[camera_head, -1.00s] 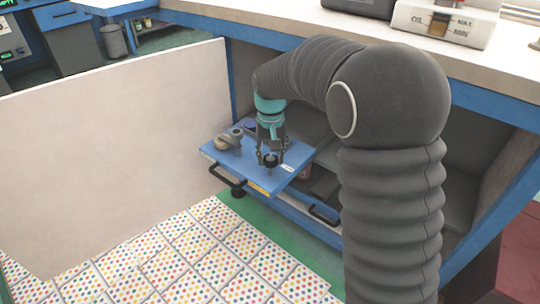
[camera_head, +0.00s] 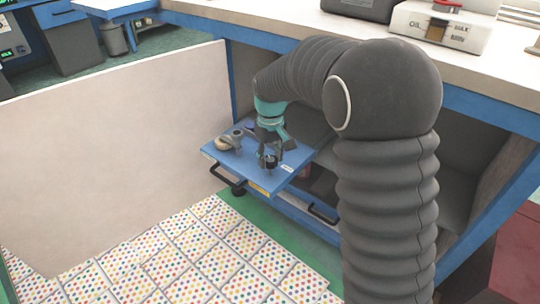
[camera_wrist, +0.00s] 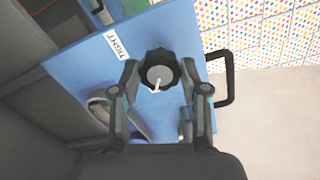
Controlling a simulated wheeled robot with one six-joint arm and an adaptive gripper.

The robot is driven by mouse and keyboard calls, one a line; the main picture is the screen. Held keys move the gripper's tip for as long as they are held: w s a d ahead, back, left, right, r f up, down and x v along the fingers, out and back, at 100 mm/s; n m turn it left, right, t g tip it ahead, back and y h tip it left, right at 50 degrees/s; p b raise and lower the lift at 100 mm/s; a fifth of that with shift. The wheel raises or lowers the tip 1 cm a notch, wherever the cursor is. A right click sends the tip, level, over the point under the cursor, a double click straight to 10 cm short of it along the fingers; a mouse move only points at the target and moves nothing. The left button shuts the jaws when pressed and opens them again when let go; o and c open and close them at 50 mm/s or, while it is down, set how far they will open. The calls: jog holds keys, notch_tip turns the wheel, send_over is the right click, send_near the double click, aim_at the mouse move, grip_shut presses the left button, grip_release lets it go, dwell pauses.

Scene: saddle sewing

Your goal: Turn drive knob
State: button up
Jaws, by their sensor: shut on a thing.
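The drive knob (camera_wrist: 160,70) is a black, lobed knob with a grey centre and a white pointer mark. It stands on a blue panel (camera_wrist: 80,65) that carries a white label reading "TIGHT" (camera_wrist: 116,46). My gripper (camera_wrist: 160,76) has one finger on each side of the knob and is shut on it. In the head view my gripper (camera_head: 270,158) points down at the knob on the blue pull-out panel (camera_head: 255,178). The pointer mark slants towards the lower side of the wrist picture. The finger contact is too small to see in the head view.
A grey fitting (camera_head: 230,140) stands on the panel left of my gripper. A black handle (camera_head: 228,181) sticks out from the panel's front. A pale board (camera_head: 110,150) stands to the left, and a workbench (camera_head: 480,70) overhangs behind. Dotted sheets (camera_head: 190,255) cover the floor.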

aim_at(270, 159)
jog(key=o, duration=1.1)
jog(key=shift+o, duration=0.2)
notch_tip(270, 159, up, 12)
